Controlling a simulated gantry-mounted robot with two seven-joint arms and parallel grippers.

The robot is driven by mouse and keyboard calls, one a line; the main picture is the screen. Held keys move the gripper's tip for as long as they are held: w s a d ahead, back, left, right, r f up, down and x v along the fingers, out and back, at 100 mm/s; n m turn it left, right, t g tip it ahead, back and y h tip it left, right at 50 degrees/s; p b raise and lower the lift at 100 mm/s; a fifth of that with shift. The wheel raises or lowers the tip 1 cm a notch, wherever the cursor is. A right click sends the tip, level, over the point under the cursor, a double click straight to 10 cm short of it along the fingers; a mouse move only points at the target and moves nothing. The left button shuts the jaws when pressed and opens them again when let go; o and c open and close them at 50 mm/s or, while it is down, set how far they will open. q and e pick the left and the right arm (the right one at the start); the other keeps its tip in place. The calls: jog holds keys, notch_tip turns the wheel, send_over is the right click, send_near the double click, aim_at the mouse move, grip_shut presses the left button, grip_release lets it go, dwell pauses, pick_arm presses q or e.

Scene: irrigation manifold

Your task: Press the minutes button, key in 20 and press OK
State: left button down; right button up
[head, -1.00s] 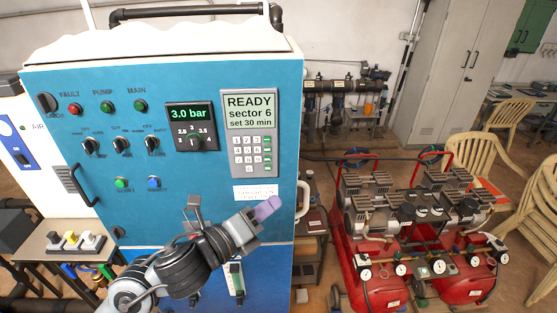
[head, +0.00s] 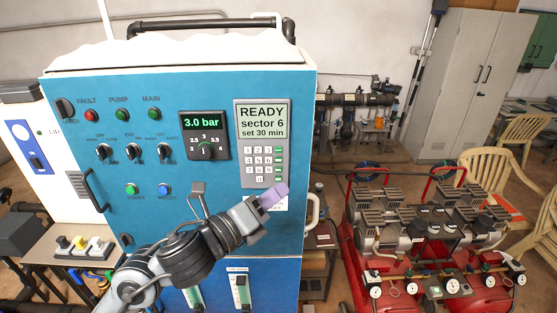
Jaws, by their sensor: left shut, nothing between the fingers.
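The keypad panel (head: 263,145) is on the right of the blue cabinet's front. Its screen (head: 262,121) reads "READY sector 6 set 30 min". Below the screen are white number keys (head: 258,160) and a column of green keys (head: 279,161) at the right; the key labels are too small to read. My left gripper (head: 275,195), with purplish fingertips, is shut and empty. In the picture it lies just below the keypad, over a white label; whether it touches the panel I cannot tell. My right gripper is not in view.
The blue cabinet (head: 75,130) also carries a pressure display (head: 204,123) reading 3.0 bar, switches (head: 134,151), lamps and a handle (head: 95,190). A pale handle (head: 313,210) sticks out at its right edge. Red compressors (head: 420,260) stand to the right.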

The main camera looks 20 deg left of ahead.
aim_at(278, 160)
pick_arm(q)
jog(key=shift+w+a, duration=0.45)
jog(key=shift+w, duration=0.7)
jog(key=shift+w+a, duration=0.5)
jog(key=shift+w, duration=0.65)
jog(key=shift+w+a, duration=0.45)
jog(key=shift+w, duration=0.7)
jog(key=shift+w+a, duration=0.2)
jog(key=shift+w, duration=0.2)
